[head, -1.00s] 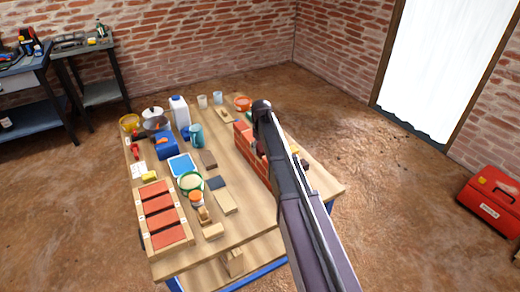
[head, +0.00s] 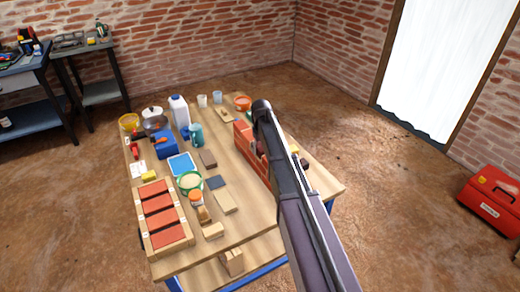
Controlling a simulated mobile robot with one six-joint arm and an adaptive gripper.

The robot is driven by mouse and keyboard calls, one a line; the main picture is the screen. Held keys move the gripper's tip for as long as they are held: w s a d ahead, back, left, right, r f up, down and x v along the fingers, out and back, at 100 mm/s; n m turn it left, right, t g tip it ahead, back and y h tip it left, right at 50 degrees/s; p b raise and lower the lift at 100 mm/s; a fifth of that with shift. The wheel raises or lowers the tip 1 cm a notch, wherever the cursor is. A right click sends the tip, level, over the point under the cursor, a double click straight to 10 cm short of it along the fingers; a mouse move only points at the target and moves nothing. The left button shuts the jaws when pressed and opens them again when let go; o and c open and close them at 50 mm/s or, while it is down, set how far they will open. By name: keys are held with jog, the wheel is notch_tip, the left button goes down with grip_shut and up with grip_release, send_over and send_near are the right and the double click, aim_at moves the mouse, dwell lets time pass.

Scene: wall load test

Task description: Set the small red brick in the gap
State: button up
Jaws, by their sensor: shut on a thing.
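A low wall of red-orange bricks (head: 242,137) stands on the wooden table (head: 240,236). My arm crosses in front of the wall and hides much of its right side. I cannot make out the gap or the small red brick. My gripper does not show and seems hidden behind the arm. A wooden tray (head: 187,240) at the table's left front holds several red bricks (head: 159,218) in separate slots.
Tubs, a white jug (head: 179,111), a blue box (head: 165,145) and a green-rimmed bucket (head: 189,183) crowd the table's left. Wooden blocks (head: 224,203) lie before the wall. A red toolbox (head: 490,203) stands on the floor at right.

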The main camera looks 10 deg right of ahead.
jog(key=shift+f, duration=0.1)
jog(key=o, duration=1)
jog(key=shift+o, duration=0.2)
jog(key=shift+r+p, duration=4)
jog(key=shift+r, duration=0.05)
jog(key=s+r+m+p, duration=0.1)
jog(key=s+r+p, duration=0.2)
jog(key=s, duration=0.6)
jog(key=s+r+m+p, duration=0.1)
jog(key=s+r+p, duration=0.2)
jog(key=s, duration=0.7)
jog(key=s+r+m+p, duration=0.1)
jog(key=s+r+p, duration=0.2)
jog(key=s, duration=0.7)
jog(key=shift+a+r+m+p, duration=0.15)
jog(key=shift+r+m+p, duration=0.15)
jog(key=shift+r, duration=0.05)
